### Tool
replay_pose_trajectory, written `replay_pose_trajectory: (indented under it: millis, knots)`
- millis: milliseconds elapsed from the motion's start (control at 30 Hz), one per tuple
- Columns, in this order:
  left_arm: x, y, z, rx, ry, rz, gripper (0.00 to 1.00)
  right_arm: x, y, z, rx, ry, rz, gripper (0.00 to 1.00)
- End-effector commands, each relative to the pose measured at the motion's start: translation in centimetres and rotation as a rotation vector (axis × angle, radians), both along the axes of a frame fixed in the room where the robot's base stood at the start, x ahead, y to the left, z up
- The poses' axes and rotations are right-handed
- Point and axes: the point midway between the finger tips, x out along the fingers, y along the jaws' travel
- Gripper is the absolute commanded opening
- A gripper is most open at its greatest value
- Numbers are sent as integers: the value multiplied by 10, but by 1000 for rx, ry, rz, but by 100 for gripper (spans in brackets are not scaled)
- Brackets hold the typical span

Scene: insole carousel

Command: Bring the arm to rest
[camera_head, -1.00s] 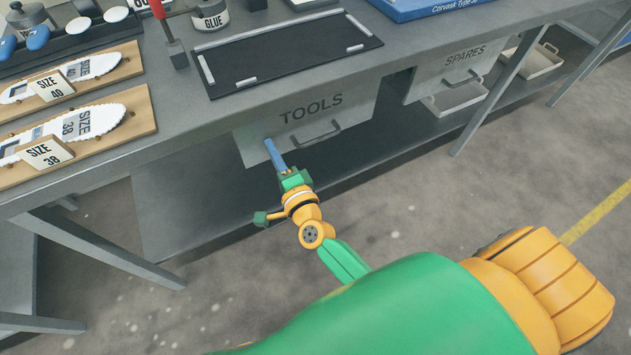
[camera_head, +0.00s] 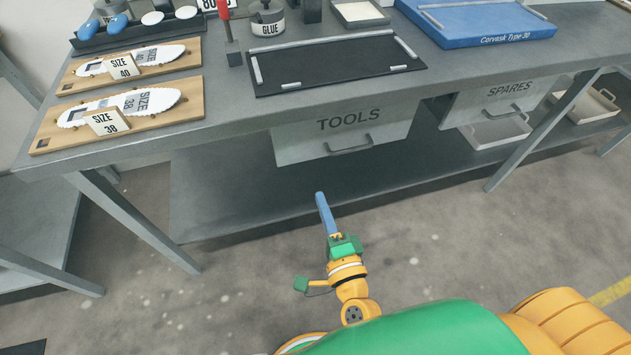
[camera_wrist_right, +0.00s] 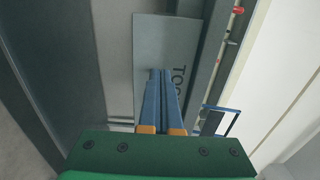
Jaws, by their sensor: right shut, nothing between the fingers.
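My right gripper (camera_head: 321,203) shows in the head view below the bench, in front of the lower shelf and apart from the drawers. Its blue fingers point up and away. In the right wrist view its two fingers (camera_wrist_right: 162,85) lie close together, shut, with nothing between them. The TOOLS drawer (camera_head: 300,149) is beyond the fingertips, and its front also shows in the right wrist view (camera_wrist_right: 152,50). My left gripper is in neither view.
The grey workbench (camera_head: 225,140) carries a black tray (camera_head: 340,70), a glue pot (camera_head: 268,18), insole boards for size 38 (camera_head: 190,110) and size 40 (camera_head: 185,62), and a blue box (camera_head: 480,30). The SPARES drawer (camera_head: 490,105) is right of TOOLS. The floor (camera_head: 240,290) in front is clear.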

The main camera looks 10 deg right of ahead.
Motion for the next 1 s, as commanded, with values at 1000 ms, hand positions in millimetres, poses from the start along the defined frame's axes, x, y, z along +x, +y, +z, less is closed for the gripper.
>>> replay_pose_trajectory:
  millis: [1000]
  knots:
    - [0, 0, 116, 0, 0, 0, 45, -286, -92, -233, -1428, 1004, 1269, 0]
